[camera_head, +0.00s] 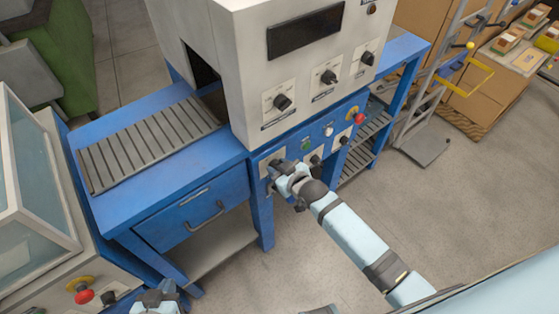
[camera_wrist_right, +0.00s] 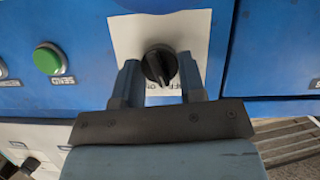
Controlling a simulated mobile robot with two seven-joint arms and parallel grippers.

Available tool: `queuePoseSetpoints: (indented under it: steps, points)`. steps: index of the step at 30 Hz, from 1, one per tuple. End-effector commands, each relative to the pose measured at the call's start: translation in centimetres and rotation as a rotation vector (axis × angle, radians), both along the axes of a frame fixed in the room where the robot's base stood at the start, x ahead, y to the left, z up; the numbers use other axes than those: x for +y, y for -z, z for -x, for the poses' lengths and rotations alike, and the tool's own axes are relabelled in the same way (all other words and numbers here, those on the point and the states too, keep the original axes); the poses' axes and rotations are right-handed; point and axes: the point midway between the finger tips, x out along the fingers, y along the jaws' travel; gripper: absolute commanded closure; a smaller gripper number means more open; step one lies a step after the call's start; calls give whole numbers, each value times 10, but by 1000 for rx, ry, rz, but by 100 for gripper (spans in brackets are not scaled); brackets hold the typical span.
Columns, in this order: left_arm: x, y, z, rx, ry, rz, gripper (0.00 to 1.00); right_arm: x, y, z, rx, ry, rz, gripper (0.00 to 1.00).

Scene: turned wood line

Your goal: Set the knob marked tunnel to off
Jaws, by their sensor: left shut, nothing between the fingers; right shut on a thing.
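My right gripper (camera_head: 278,170) is at the leftmost knob on the blue front panel. In the right wrist view, its fingers are closed on both sides of a small black knob (camera_wrist_right: 158,65) on a white label plate (camera_wrist_right: 190,35). The plate's lettering appears upside down and is partly hidden by the fingers, so I cannot read the marking or setting. The knob's ridge runs nearly up and down in that view. My left gripper (camera_head: 156,299) is at the bottom edge of the head view, shut and empty, away from the panel.
The blue panel also has a green button (camera_head: 306,143), more black knobs (camera_head: 315,160) and a red emergency stop (camera_head: 358,118). Above it, the grey cabinet has larger black knobs (camera_head: 282,102). A slatted blue table (camera_head: 190,205) stands left. Floor in front is clear.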

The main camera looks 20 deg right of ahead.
Motion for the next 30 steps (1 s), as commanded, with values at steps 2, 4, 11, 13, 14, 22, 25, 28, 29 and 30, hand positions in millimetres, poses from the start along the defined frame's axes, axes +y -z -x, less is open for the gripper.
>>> queuePoseSetpoints:
  steps: [2, 4, 11, 13, 14, 22, 25, 28, 29, 30]
  points:
    - [3, -4, 2, 0, 8, -12, 100, 1, -3, 0, -16, 1, 45, 86]
    - [5, -4, 3, 0, 14, -21, 100, 1, -2, 0, -30, 1, 84, 86]
    - [6, -9, 5, -7, 18, -26, 100, 2, -1, 0, -63, 1, 169, 86]
    - [5, -10, 4, -11, 18, -25, 100, 2, 0, 0, -68, 0, 183, 86]
    - [5, -10, 4, -12, 18, -24, 100, 2, 0, 0, -69, 0, 187, 86]
    - [4, -10, 5, -10, 18, -23, 100, 2, 0, 0, -76, 0, 204, 86]
    - [4, -10, 5, -9, 18, -24, 100, 2, 0, 0, -76, 0, 204, 86]
    - [4, -10, 5, -7, 18, -24, 100, 2, 0, 0, -76, 0, 204, 86]
    - [4, -10, 5, -7, 18, -24, 100, 2, 0, 0, -76, 0, 204, 86]
    - [4, -9, 5, -7, 18, -23, 100, 2, 0, 0, -76, 1, 203, 54]
